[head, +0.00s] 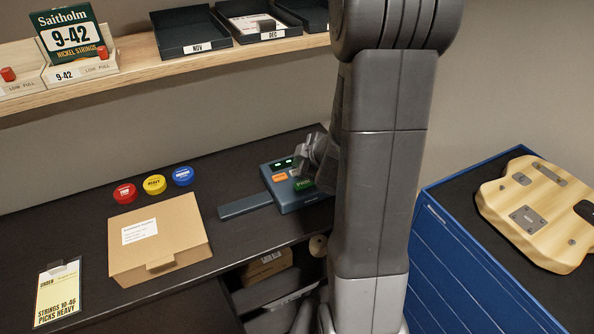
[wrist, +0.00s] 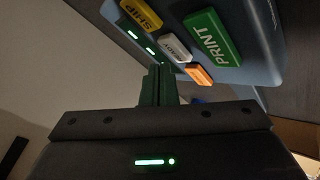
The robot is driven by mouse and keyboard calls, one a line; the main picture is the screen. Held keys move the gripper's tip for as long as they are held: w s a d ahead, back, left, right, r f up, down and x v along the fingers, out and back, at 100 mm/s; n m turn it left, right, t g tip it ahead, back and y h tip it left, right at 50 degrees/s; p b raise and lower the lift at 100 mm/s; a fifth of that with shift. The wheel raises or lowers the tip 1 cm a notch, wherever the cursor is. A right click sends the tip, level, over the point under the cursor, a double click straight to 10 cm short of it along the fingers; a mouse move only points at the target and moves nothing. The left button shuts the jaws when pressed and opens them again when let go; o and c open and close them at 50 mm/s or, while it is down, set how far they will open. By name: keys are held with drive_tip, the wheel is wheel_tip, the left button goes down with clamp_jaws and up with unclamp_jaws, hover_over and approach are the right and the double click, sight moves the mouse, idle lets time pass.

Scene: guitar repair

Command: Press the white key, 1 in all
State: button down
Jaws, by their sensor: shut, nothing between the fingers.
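The white key (wrist: 175,47) is on a blue-grey key box (wrist: 262,70). It lies between a yellow key (wrist: 141,16), a green PRINT key (wrist: 212,38) and an orange key (wrist: 199,75). My gripper (wrist: 158,72) is shut and empty, its fingertips close to the white key in the wrist view. I cannot tell whether they touch it. In the head view the key box (head: 304,200) sits on the dark bench, with my gripper (head: 303,172) over its right part. There my gripper and arm hide part of the box, and the white key is not clear.
A flat blue-grey bar (head: 245,206) adjoins the box's left side. A cardboard box (head: 180,255), red (head: 124,193), yellow (head: 154,184) and blue (head: 183,176) round tins and an order card (head: 58,291) lie further left. A shelf (head: 140,68) runs above the bench.

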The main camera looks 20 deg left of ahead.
drive_tip(key=shift+f, duration=0.2)
idle(0.6)
drive_tip(key=shift+f+b, duration=0.25)
drive_tip(key=shift+b, duration=0.1)
drive_tip(key=shift+f+b, duration=0.35)
drive_tip(key=shift+f, duration=0.1)
idle(0.5)
drive_tip(key=shift+r, duration=0.1)
drive_tip(key=shift+r+p, duration=0.8)
drive_tip(key=shift+p, duration=0.15)
drive_tip(key=shift+r, duration=0.1)
wheel_tip(320, 180, up, 5)
drive_tip(key=p, duration=0.5)
idle(0.6)
